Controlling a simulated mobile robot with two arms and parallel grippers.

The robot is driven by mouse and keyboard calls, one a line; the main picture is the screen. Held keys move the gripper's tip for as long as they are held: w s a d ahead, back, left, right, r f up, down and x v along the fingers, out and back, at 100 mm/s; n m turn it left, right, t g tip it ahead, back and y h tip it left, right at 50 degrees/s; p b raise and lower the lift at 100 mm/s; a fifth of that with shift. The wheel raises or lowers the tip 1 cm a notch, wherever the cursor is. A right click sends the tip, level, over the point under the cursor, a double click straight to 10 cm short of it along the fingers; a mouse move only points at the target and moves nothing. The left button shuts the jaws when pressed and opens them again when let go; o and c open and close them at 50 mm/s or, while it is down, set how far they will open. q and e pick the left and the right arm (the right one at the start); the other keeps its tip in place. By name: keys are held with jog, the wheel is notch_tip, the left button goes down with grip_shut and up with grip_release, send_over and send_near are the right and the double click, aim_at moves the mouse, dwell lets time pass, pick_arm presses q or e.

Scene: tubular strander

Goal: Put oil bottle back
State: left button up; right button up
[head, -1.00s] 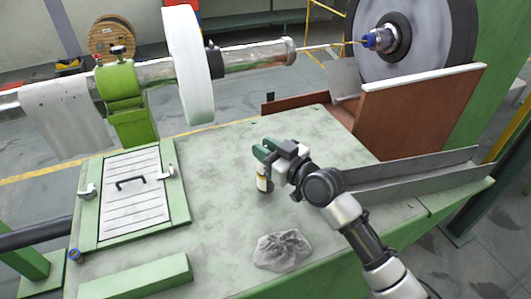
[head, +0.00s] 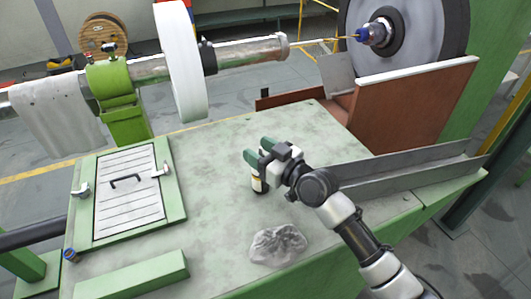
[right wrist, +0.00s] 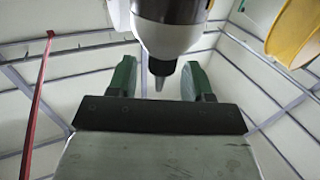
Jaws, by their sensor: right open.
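The oil bottle (head: 258,184), small with a pale label and dark base, shows below my right gripper (head: 259,150) on the green machine table (head: 225,215). It looks upright; whether it touches the table is hard to tell. The gripper's green fingers cover its upper part in the head view. In the right wrist view, the bottle's white body and dark tapered nozzle (right wrist: 161,67) show between the two green fingers of my right gripper (right wrist: 160,75). The fingers are open, with a gap on each side of the nozzle. My left gripper is not in view.
A grey crumpled rag (head: 278,245) lies near the table's front edge. A slatted hatch with a handle (head: 128,195) is at the left, with a green bar (head: 132,278) in front. A metal channel (head: 410,168) and brown panel (head: 415,108) stand right. The table's middle is clear.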

jog(key=b+v, duration=0.2)
jog(key=v, duration=1)
jog(key=shift+b, duration=0.35)
jog(key=shift+s, duration=0.1)
dwell(0.9)
